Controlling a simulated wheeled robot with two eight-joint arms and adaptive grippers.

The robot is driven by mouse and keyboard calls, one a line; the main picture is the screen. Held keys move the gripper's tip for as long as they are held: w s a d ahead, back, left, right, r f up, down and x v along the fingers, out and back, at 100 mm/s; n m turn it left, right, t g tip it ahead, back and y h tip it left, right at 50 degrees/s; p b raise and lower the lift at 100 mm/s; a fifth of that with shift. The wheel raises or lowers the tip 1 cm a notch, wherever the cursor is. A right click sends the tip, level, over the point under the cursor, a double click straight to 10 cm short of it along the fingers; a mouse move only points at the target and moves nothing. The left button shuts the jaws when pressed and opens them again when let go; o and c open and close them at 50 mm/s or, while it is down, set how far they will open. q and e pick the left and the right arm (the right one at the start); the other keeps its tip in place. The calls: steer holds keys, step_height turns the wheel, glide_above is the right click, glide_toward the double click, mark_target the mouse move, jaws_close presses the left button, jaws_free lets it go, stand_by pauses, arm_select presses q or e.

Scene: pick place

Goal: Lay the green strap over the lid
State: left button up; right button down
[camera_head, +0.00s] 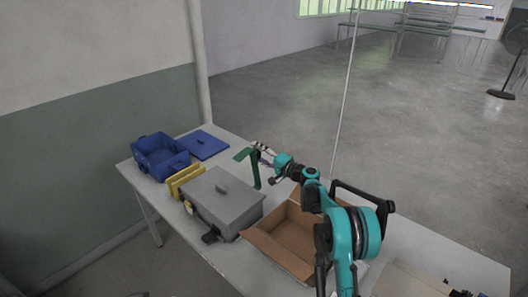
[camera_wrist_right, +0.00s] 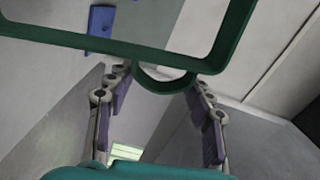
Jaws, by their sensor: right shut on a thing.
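The green strap (camera_head: 256,170) is a stiff, angular band held up above the table, behind the grey box. In the right wrist view the strap (camera_wrist_right: 100,45) crosses the top, with a small loop between the fingertips. My right gripper (camera_head: 261,149) is shut on the strap; its purple-padded fingers (camera_wrist_right: 160,78) show on either side of the loop. The grey box (camera_head: 240,212) has a closed grey lid (camera_head: 218,192) with a handle on top. The strap is apart from this lid, up and to its right. My left gripper is not in view.
An open blue crate (camera_head: 160,157) stands at the table's far left, with a flat blue lid (camera_head: 203,145) beside it. Yellow pieces (camera_head: 184,180) stand between crate and grey box. An open cardboard box (camera_head: 275,249) lies right of the grey box, beside my right arm.

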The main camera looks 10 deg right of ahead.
steer(key=shift+s+a+r+n, duration=0.1)
steer(key=shift+s+a+n, duration=0.75)
steer(key=shift+a, duration=0.2)
steer(key=shift+s+a+r+n, duration=0.1)
steer(key=shift+s+a+n, duration=0.75)
steer(key=shift+a, duration=0.2)
steer(key=c, duration=0.9)
jaws_free()
steer(key=shift+w, duration=0.1)
steer(key=v, duration=1.2)
